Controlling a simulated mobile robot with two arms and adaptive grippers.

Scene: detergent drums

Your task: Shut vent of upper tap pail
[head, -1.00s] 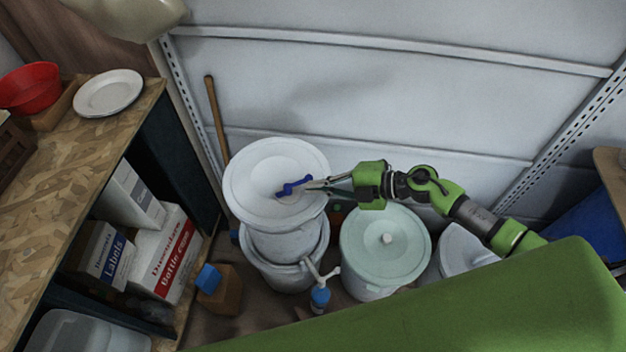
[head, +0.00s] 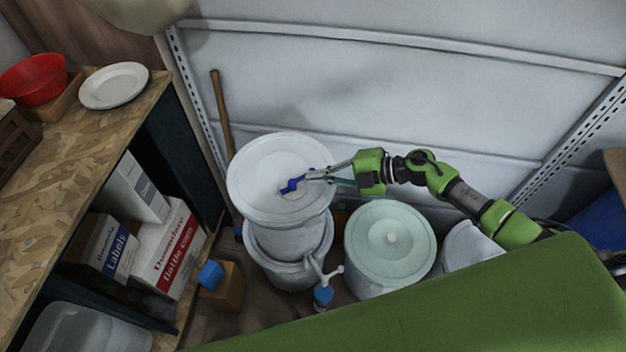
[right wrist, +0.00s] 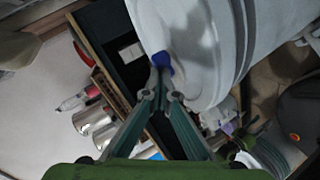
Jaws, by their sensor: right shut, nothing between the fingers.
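The upper pail (head: 297,240) is white with a wide round lid (head: 257,165), and it stands on a lower white pail (head: 285,275). A small blue vent (head: 291,186) lies near the middle of the upper lid. My right gripper (head: 308,176) is shut with nothing between its fingers. Its tips are right at the right end of the vent and partly cover it; I cannot tell whether they touch. In the right wrist view the blue vent (right wrist: 161,60) shows just beyond the closed fingertips (right wrist: 160,82). My left gripper is not in view.
A white tap with a blue part (head: 322,293) sticks out at the lower front. A pale green lidded drum (head: 390,265) stands to the right. A wooden shelf (head: 70,160) with boxes is on the left, and a wooden handle (head: 221,110) leans on the wall.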

